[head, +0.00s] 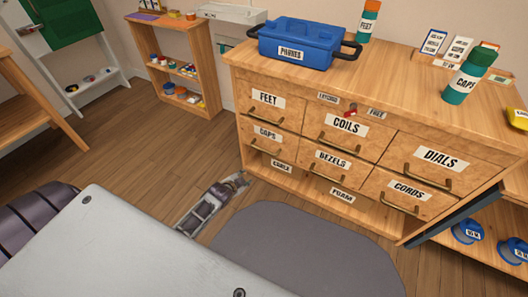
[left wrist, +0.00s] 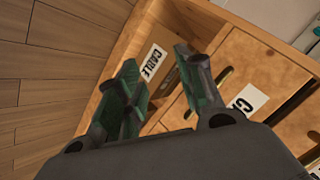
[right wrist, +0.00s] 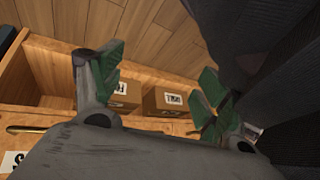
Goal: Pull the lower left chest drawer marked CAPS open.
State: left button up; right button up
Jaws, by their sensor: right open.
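The lower left chest drawer marked CAPS (head: 283,145) appears closed in the head view, below the FEET drawer. In the left wrist view its front (left wrist: 235,60) shows at the right, with its label partly covered by my gripper. My left gripper (head: 240,180) is low in front of the chest, below and left of that drawer. In the left wrist view my left gripper (left wrist: 160,85) is open, with nothing visible between its fingers; contact with the handle cannot be told. My right gripper (right wrist: 158,90) is open and empty in the right wrist view, near the chest's lower front.
Boxes labelled CABLE (head: 281,165) and FOAM (head: 342,195) sit on the chest's bottom shelf. A blue PHONES bin (head: 300,45) stands on top. A grey mat (head: 300,250) lies on the floor in front. A dark slab (head: 450,215) juts out at the chest's right end.

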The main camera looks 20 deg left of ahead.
pick_arm(q)
jog(key=m+t, duration=0.1)
jog(key=m, duration=0.1)
jog(key=m+t+h, duration=0.2)
jog(key=m+t, duration=0.3)
jog(key=m, duration=0.3)
send_near(264, 150)
jog(key=s, duration=0.3)
jog(key=shift+s+a+r+m, duration=0.15)
jog(key=shift+s+a+m, duration=0.05)
jog(key=shift+s+m, duration=0.1)
pick_arm(e)
jog(key=w, duration=0.1)
jog(key=t, duration=0.1)
jog(key=w+r, duration=0.1)
jog(key=shift+w+a+t, duration=0.3)
jog(key=shift+w, duration=0.05)
pick_arm(q)
jog(key=shift+w, duration=0.15)
